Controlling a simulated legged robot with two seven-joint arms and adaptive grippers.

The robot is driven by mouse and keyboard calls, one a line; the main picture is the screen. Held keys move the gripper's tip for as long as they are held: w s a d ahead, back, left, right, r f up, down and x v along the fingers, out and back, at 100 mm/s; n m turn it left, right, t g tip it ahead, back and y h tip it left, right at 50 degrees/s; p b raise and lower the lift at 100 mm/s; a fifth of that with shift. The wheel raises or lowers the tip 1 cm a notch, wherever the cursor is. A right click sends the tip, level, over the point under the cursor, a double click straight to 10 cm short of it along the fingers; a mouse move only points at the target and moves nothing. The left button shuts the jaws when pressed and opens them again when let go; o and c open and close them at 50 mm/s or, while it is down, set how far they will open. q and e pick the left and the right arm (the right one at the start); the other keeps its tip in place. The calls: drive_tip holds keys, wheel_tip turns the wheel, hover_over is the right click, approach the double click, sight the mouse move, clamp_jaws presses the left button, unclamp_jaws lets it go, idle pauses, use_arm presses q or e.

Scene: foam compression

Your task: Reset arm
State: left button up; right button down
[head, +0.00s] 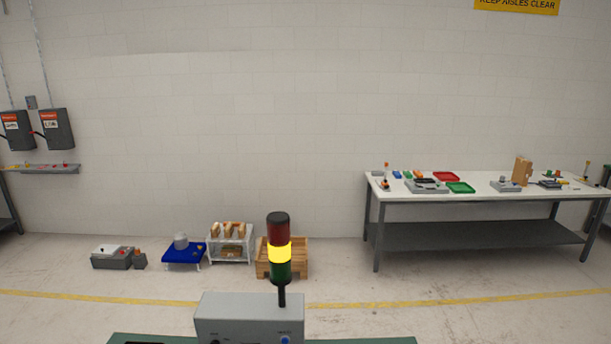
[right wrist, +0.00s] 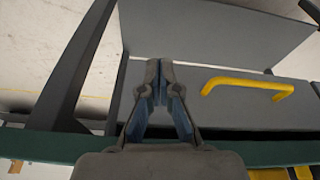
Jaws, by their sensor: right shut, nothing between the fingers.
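My right gripper (right wrist: 160,82) shows in the right wrist view, with its two fingertips together and nothing between them. It points toward a grey panel (right wrist: 215,35) and a grey surface with a yellow handle (right wrist: 248,88); I cannot tell its distance from them. Neither of my arms shows in the head view. There, a grey box (head: 248,316) carries a signal tower (head: 279,252) with red, yellow and green sections, the yellow one bright. The box stands on a green surface (head: 360,340) at the bottom edge.
A white-topped table (head: 480,193) with trays and small parts stands at the right by the wall. A wooden crate (head: 297,257), a white rack (head: 230,260), a blue stand (head: 184,257) and a grey box unit (head: 112,257) sit on the floor. Floor between them and the table is clear.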

drive_tip(key=s+f+g+b, duration=0.1)
drive_tip(key=s+f, duration=0.2)
drive_tip(key=f, duration=0.9)
drive_tip(key=s+f+b, duration=0.2)
drive_tip(key=s+f, duration=0.1)
drive_tip(key=f, duration=0.9)
drive_tip(key=s+d+f+g+b, duration=0.1)
drive_tip(key=s+d+f, duration=0.2)
drive_tip(key=s+f, duration=1)
drive_tip(key=shift+s+f, duration=0.4)
drive_tip(key=shift+s, duration=0.6)
